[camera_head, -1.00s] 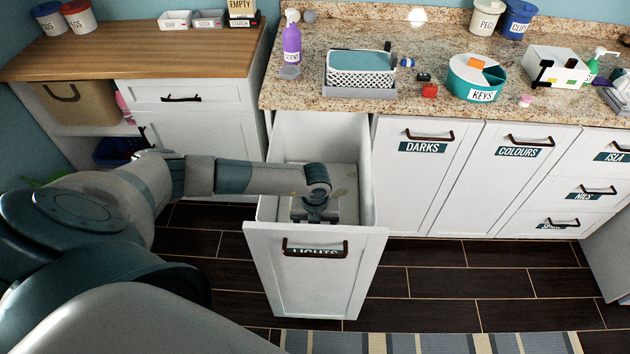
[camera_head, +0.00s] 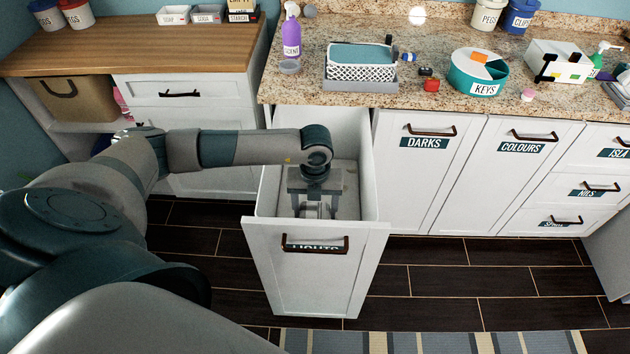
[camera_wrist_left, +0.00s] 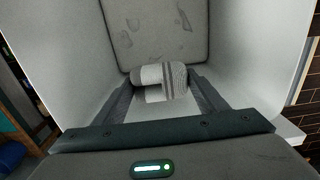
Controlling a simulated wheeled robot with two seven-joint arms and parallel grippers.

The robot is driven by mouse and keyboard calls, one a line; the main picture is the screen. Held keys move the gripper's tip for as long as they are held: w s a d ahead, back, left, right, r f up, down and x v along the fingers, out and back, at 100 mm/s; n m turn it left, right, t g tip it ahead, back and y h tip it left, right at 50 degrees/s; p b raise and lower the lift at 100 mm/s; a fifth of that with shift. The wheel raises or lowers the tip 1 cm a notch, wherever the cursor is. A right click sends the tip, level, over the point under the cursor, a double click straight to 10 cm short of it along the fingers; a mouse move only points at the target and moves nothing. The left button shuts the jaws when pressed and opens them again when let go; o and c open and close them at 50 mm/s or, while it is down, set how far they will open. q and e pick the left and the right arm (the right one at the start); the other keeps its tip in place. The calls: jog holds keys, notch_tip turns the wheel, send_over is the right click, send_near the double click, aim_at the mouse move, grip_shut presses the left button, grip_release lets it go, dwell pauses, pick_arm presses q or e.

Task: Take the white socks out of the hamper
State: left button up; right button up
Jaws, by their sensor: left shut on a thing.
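The hamper (camera_head: 312,268) is a white pull-out bin labelled LIGHTS, standing open below the counter. My left gripper (camera_head: 315,210) points down inside it, its fingers still below the rim. In the left wrist view, the white socks (camera_wrist_left: 165,78), a rolled bundle with grey ribbed bands, sit between the fingertips of my left gripper (camera_wrist_left: 162,88), which is shut on them. The grey hamper floor (camera_wrist_left: 158,35) shows beyond the socks, with dark stains. In the head view the socks cannot be made out clearly. My right gripper is not in view.
The hamper walls stand close around my left gripper. The granite counter (camera_head: 290,95) above holds a white basket (camera_head: 360,70), a round KEYS holder (camera_head: 478,80) and a purple spray bottle (camera_head: 291,35). Closed DARKS (camera_head: 425,185) and COLOURS (camera_head: 505,190) fronts stand to the right.

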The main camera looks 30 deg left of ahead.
pick_arm(q)
notch_tip(320, 180, up, 34)
jog(key=p, duration=1.6)
jog(key=shift+p, duration=0.35)
jog(key=s+d, duration=0.5)
jog(key=s, duration=0.3)
jog(key=shift+s+d, duration=0.15)
jog(key=shift+s, duration=0.1)
